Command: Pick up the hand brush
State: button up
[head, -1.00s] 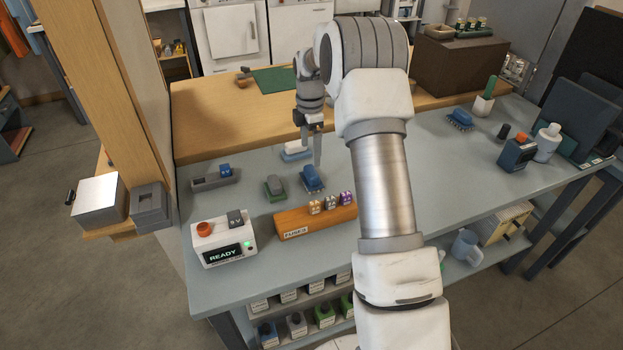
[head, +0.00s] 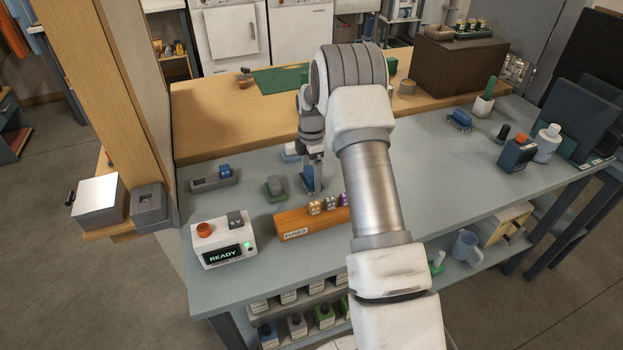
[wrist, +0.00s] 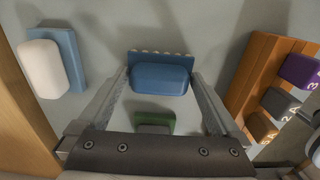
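A blue brush-like block (wrist: 160,78) lies on the bench, with a row of pale bumps along its far edge in the wrist view. My gripper (wrist: 159,88) is open above it, one finger on each side; I cannot tell whether they touch it. In the head view my gripper (head: 312,188) points down and mostly hides this block. A second blue brush (head: 460,120), with bristles showing below its body, lies apart at the right of the bench.
The orange fuse rack (head: 300,222) stands just in front of my gripper. A white READY box (head: 223,240) and grey tray (head: 214,180) are left. Bench right of my arm is fairly clear.

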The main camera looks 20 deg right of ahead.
aim_at(312, 171)
jog(key=c, duration=1.1)
jog(key=shift+c, duration=0.2)
jog(key=shift+w+r, duration=0.1)
jog(key=shift+r, duration=0.5)
notch_tip(312, 171, up, 3)
jog(key=shift+f, duration=0.1)
jog(key=s+d+r, duration=0.4)
jog(key=d+r, duration=0.3)
jog(key=d, duration=0.4)
jog(key=shift+s, duration=0.1)
